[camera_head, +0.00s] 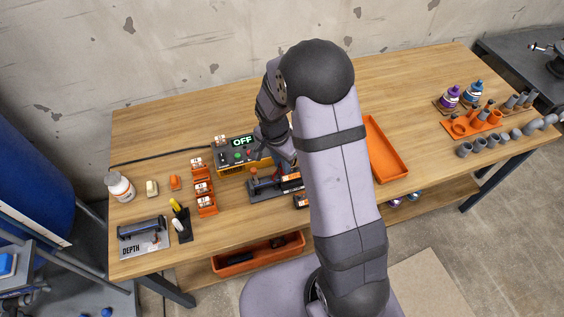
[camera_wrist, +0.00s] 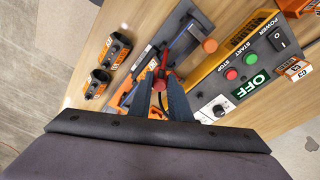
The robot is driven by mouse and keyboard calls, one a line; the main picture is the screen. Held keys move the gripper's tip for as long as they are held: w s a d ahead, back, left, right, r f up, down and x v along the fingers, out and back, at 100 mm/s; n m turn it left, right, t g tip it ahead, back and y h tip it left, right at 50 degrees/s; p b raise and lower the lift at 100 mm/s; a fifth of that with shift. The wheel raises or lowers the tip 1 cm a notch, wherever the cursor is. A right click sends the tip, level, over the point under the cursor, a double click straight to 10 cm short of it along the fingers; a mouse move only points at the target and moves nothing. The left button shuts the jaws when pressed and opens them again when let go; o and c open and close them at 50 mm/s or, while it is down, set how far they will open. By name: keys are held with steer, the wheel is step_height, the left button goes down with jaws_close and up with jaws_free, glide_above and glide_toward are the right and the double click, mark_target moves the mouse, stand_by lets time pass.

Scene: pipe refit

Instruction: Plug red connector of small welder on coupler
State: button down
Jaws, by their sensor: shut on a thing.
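The small welder (camera_wrist: 243,66) is a yellow and dark box with an OFF display, a red and a green button and a power switch; it also stands left of my arm in the head view (camera_head: 232,158). My gripper (camera_wrist: 163,84) is shut on the red connector (camera_wrist: 166,76), a small red piece between the fingertips. The gripper is over the dark clamp fixture (camera_wrist: 198,22), which also shows in the head view (camera_head: 262,190). The coupler cannot be made out clearly; the fingers cover part of the fixture. I cannot tell whether the connector touches anything there.
Two dark and orange clamps (camera_wrist: 116,48) (camera_wrist: 97,82) stand beside the fixture. Orange labelled holders (camera_head: 204,190) are left of the welder. An orange tray (camera_head: 386,150) lies right of my arm. Grey pipe fittings (camera_head: 478,146) are at the far right. The table's back is clear.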

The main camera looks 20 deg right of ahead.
steer(key=shift+f, duration=0.3)
stand_by(0.5)
steer(key=c, duration=1.4)
jaws_free()
steer(key=shift+r, duration=0.2)
steer(key=shift+r+p, duration=2.45)
steer(key=shift+r, duration=1.15)
